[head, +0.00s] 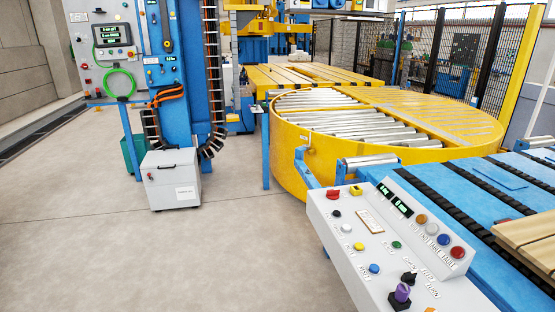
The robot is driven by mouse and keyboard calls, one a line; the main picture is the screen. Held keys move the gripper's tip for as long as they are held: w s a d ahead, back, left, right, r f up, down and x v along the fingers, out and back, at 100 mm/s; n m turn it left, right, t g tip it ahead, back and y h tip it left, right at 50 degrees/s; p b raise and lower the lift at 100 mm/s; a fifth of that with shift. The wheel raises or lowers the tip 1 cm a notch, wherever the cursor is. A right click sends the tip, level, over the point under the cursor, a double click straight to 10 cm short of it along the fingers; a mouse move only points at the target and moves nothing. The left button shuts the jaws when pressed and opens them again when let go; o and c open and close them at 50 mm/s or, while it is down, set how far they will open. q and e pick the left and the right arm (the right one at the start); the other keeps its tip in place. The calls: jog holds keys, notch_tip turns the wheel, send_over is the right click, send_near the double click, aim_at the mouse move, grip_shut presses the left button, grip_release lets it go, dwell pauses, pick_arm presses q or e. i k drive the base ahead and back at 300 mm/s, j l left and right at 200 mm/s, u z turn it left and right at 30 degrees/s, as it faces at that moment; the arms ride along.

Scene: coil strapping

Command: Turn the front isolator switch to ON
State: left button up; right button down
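No switch in view can be surely told as the front isolator switch, as the labels are too small to read. A grey control cabinet (82,45) with a display (112,34) and small knobs and buttons stands at the upper left. A sloped grey console (345,236) at the lower right carries several coloured buttons. It also has a black rotary knob (408,278) and a purple knob (402,293) near its lower end. The knob positions cannot be read clearly. Neither of my grippers is in view.
A yellow round turntable (290,135) with metal rollers stands in the middle right. A blue conveyor (445,185) runs beside the console. A small grey box (172,182) stands by the blue column (180,75). The concrete floor (110,245) at the left front is clear.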

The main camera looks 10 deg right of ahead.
aim_at(334, 194)
jog(key=i+z, duration=0.1)
jog(key=z, duration=0.9)
jog(key=i+j+z, duration=0.15)
jog(key=j+z, duration=0.15)
jog(key=i+j+z, duration=0.1)
jog(key=j+z, duration=0.5)
jog(key=i+j+z, duration=0.15)
jog(key=j, duration=0.4)
jog(key=j+z, duration=0.1)
jog(key=j, duration=0.4)
